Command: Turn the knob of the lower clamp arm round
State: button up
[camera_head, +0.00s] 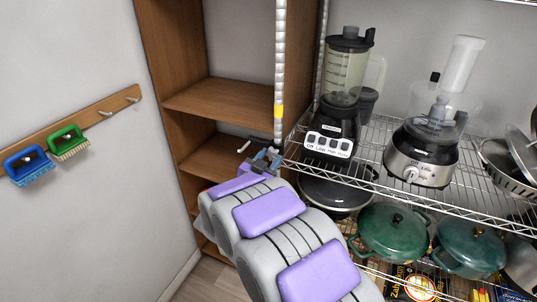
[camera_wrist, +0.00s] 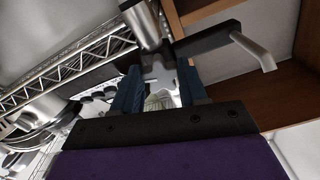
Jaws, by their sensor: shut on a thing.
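The knob (camera_wrist: 159,76) is pale grey and star-shaped. In the wrist view it sits between the two blue fingers of my gripper (camera_wrist: 160,88), which are shut on it. A dark clamp bar (camera_wrist: 208,40) runs from the knob area to the right and ends in a pale bent rod (camera_wrist: 256,52). A metal post end (camera_wrist: 146,24) shows just above the knob. In the head view my gripper (camera_head: 264,159) is at the rack's front left post (camera_head: 280,70), and the pale rod (camera_head: 243,146) shows beside it. The knob is mostly hidden there by the gripper.
The wire shelf (camera_head: 445,205) starts just right of my gripper, with a blender (camera_head: 340,100) and a food processor (camera_head: 425,150). Green pots (camera_head: 392,232) stand below. A wooden shelf unit (camera_head: 225,98) is close behind on the left. Brushes (camera_head: 68,142) hang on the left wall.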

jog(key=shift+a+r+n+p, duration=0.1)
jog(key=shift+r+n+p, duration=0.2)
jog(key=shift+n+p, duration=1.25)
jog(key=p, duration=0.3)
jog(key=shift+f, duration=0.25)
jog(key=o, duration=1.1)
jog(key=shift+a, duration=0.1)
jog(key=shift+c, duration=0.2)
jog(key=shift+s, duration=0.3)
jog(key=v, duration=1.6)
jog(key=shift+s+a+p, duration=0.25)
jog(key=shift+s+p, duration=0.05)
jog(key=shift+s, duration=0.05)
